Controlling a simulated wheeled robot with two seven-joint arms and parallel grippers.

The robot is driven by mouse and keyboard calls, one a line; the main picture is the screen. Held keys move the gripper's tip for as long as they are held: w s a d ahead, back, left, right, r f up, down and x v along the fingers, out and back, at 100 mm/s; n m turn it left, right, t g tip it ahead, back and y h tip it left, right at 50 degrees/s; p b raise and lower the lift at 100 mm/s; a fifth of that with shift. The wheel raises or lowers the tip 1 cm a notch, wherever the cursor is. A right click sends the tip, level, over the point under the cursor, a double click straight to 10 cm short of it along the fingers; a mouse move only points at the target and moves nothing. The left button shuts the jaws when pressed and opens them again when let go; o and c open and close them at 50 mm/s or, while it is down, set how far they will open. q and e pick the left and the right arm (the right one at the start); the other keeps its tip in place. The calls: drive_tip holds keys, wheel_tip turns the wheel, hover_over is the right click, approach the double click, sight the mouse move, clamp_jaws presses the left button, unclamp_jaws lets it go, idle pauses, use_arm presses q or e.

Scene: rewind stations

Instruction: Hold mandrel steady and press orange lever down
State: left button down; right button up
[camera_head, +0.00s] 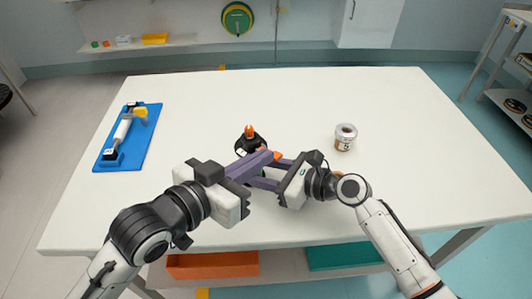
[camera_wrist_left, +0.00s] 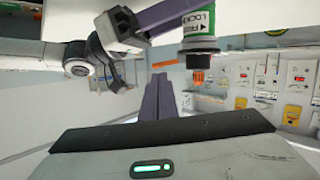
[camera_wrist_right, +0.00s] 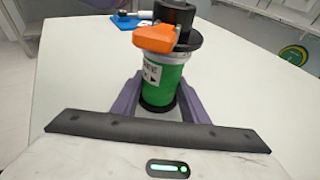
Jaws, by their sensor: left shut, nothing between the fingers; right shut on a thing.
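The mandrel has a green body (camera_wrist_right: 165,82), black ends and a label reading FREE in the right wrist view. An orange lever (camera_wrist_right: 153,38) sticks out at its black top, toward the left. My right gripper (camera_head: 268,178) is shut on the green body, its purple fingers on both sides. My left gripper (camera_head: 265,160) is shut and empty, close to the mandrel. In the head view, a black part with an orange top (camera_head: 249,131) shows just beyond the fingers, which hide most of the green body. The left wrist view shows green body and LOCK lettering (camera_wrist_left: 201,20) near the closed left fingers (camera_wrist_left: 162,95).
A blue board (camera_head: 142,147) with a yellow-and-white device lies at the left. An orange bin (camera_head: 212,265) and a teal bin (camera_head: 345,257) sit below the front edge. The table's back is clear.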

use_arm(q)
drive_tip(key=v, duration=0.7)
drive_tip(key=shift+a, duration=0.3)
drive_tip(key=shift+s+r, duration=0.1)
